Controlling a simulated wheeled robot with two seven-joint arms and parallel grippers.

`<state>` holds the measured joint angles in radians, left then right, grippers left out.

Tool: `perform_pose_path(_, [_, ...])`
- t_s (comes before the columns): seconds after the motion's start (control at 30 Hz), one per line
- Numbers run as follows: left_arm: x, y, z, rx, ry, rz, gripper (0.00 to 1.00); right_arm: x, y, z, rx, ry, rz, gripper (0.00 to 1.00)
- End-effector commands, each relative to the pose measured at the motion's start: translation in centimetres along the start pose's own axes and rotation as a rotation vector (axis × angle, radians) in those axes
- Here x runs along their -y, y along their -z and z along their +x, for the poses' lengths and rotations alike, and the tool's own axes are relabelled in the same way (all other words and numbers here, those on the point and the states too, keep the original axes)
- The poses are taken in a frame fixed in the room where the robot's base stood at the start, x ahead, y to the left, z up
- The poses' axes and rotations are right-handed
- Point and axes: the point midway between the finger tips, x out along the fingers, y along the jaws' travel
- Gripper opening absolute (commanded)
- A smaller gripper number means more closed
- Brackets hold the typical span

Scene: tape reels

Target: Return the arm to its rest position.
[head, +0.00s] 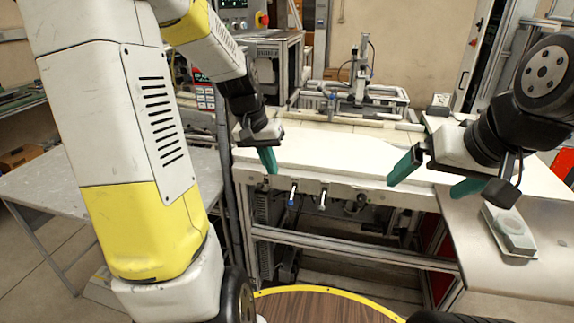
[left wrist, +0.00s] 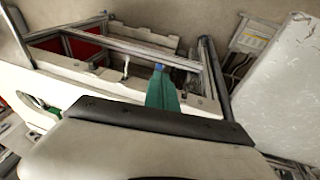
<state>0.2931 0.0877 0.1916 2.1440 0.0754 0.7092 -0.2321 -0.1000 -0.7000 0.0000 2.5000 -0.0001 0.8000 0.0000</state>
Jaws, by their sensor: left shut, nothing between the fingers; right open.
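My left arm comes in from the left in the head view. Its gripper (head: 268,160) hangs over the left front part of the white workbench, its green fingers shut together and empty. In the left wrist view the shut green fingers (left wrist: 162,92) point toward the bench's front edge. My right gripper (head: 428,178) is at the right over the bench front, its two green fingers spread wide apart with nothing between them.
The white workbench (head: 330,150) has a clear top near its front, with a metal fixture (head: 358,85) at its back. A grey side table (head: 60,190) stands at the left. A round wooden top with a yellow rim (head: 325,306) is at the bottom.

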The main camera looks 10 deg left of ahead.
Motion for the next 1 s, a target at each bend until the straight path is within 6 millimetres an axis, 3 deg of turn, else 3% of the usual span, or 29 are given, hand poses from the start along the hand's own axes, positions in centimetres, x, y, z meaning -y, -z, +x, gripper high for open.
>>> perform_pose_path(0.53, [-0.4,-0.5,-1.4,-0.011,0.007,0.005,0.0,0.0,0.0,0.0,0.0,0.0,0.0,0.97])
perform_pose_path(0.67, [-1.9,-2.0,-4.2,-0.055,0.032,0.018,0.0,0.0,0.0,0.0,0.0,0.0,0.0,0.97])
perform_pose_path(0.8, [-4.0,-5.0,-8.3,-0.135,0.056,0.03,0.0,0.0,0.0,0.0,0.0,0.0,0.0,0.97])
perform_pose_path(1.0, [-6.2,-10.1,-12.2,-0.249,0.051,0.035,0.0,0.0,0.0,0.0,0.0,0.0,0.0,0.97])
